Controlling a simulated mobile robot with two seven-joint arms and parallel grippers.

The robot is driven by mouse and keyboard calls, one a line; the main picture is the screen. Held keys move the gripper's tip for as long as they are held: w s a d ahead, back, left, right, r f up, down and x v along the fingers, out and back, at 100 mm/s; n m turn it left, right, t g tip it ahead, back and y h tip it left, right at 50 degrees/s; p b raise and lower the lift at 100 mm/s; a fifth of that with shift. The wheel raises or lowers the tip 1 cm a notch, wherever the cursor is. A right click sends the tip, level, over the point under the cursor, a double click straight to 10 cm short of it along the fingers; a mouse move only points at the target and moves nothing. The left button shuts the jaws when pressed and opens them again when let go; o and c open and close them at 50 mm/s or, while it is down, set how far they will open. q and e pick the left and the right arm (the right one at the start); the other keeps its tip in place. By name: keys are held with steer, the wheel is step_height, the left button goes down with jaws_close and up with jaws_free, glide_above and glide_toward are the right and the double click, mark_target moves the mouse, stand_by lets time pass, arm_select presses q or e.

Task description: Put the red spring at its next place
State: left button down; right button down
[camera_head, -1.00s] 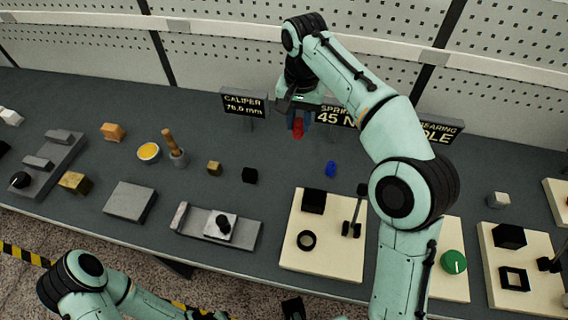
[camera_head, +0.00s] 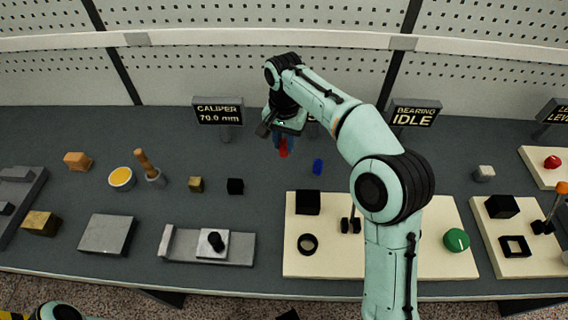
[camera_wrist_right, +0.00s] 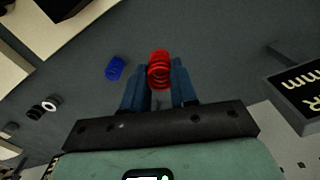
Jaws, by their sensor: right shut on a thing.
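The red spring (camera_head: 283,148) is held between the fingers of my right gripper (camera_head: 283,138), in front of the back signs. In the right wrist view the red coil (camera_wrist_right: 160,69) sits between the two blue fingertips (camera_wrist_right: 160,84), which are shut on it. The blue spring (camera_head: 318,167) stands on the table to the right of the held spring; it also shows in the right wrist view (camera_wrist_right: 115,68). I cannot tell whether the red spring touches the table. My left gripper is out of view; only a piece of its arm shows at the bottom left.
The caliper sign (camera_head: 218,112) stands behind left; the bearing sign (camera_head: 415,113) is behind right. My right arm covers most of the spring sign. A cream board (camera_head: 330,263) with fixtures is nearer the front.

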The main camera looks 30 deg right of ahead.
mark_target(284, 140)
step_height(284, 140, down, 8)
steer(key=shift+r+b, duration=0.2)
steer(key=shift+b, duration=0.4)
steer(key=shift+f, duration=0.1)
steer(key=shift+f, duration=0.15)
steer(key=c, duration=0.9)
jaws_free()
steer(key=shift+r, duration=0.2)
step_height(284, 140, up, 12)
steer(key=p, duration=0.2)
steer(key=shift+p, duration=0.4)
